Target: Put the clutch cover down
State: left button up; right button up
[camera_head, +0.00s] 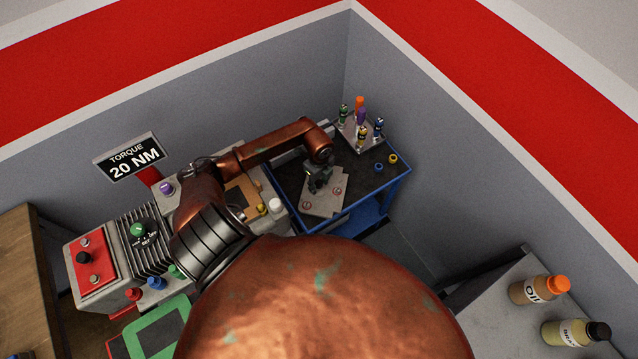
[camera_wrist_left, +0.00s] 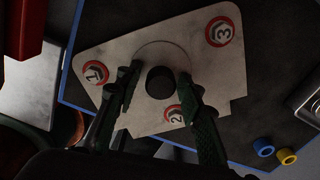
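The clutch cover appears to be the pale angular plate (camera_head: 325,203) on the dark top of the blue-framed cart. In the left wrist view the plate (camera_wrist_left: 118,62) has red-ringed marks 1, 2 and 3 and a round black knob (camera_wrist_left: 160,82) in the middle. It looks flat on the cart top, near the blue edge. My left gripper (camera_head: 318,182) is directly above the plate. In the left wrist view its two fingers (camera_wrist_left: 159,80) stand on either side of the knob, with small gaps showing, so it looks open. My right gripper is out of view.
A rack (camera_head: 350,134) of small coloured-top items stands at the cart's back corner. A blue ring (camera_head: 379,166) and a yellow ring (camera_head: 393,158) lie right of the plate. A grey machine (camera_head: 140,240) stands left. Two bottles, one orange-capped (camera_head: 535,290), stand on a right-hand bench.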

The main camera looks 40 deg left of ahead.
aim_at(319, 183)
pick_arm(q)
jog(key=shift+o, duration=0.3)
jog(key=shift+r, duration=0.1)
notch_tip(319, 183, up, 12)
dwell(0.4)
jog(key=shift+f, duration=4.2)
